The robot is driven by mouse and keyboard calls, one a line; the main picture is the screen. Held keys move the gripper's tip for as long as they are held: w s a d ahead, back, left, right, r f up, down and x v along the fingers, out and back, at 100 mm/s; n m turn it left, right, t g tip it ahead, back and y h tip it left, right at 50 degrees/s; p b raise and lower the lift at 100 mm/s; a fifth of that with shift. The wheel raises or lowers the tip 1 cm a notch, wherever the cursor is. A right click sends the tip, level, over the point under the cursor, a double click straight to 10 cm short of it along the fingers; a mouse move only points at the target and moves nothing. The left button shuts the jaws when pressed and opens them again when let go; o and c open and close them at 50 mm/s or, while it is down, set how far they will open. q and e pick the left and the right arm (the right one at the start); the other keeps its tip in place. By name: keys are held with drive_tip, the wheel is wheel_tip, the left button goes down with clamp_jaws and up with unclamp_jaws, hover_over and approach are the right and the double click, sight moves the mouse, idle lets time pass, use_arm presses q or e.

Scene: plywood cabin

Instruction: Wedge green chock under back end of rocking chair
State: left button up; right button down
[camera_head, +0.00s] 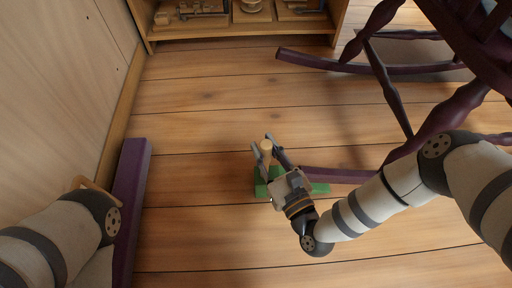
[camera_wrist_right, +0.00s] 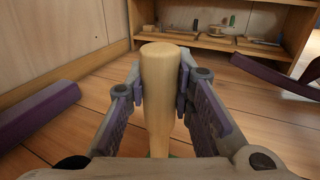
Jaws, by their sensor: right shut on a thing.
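The dark purple rocking chair (camera_head: 385,85) stands at the upper right. Its near rocker (camera_head: 345,175) runs left along the floor and its end reaches the green chock (camera_head: 261,187). The chock lies on the floor, largely covered by my right gripper (camera_head: 267,143). That gripper is shut on a pale wooden handle (camera_wrist_right: 160,85), which stands up between the fingers, apparently from the chock. Whether the chock touches the rocker's underside is hidden. My left arm enters at the lower left; its gripper is not in view.
A purple beam (camera_head: 131,200) lies along the left wall. A low wooden shelf (camera_head: 235,30) with small wooden things stands at the back. The far rocker (camera_head: 320,62) curves along the floor. The plank floor between shelf and chock is clear.

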drive_tip(key=shift+d, duration=0.4)
drive_tip(key=shift+d+f+b, duration=0.3)
drive_tip(key=shift+d+b, duration=0.05)
drive_tip(key=shift+d, duration=0.15)
drive_tip(key=shift+d+f+b, duration=0.25)
drive_tip(key=shift+d+b, duration=0.05)
drive_tip(key=shift+d, duration=0.2)
drive_tip(key=shift+f, duration=0.15)
drive_tip(key=shift+d, duration=0.3)
drive_tip(key=c, duration=1.3)
unclamp_jaws()
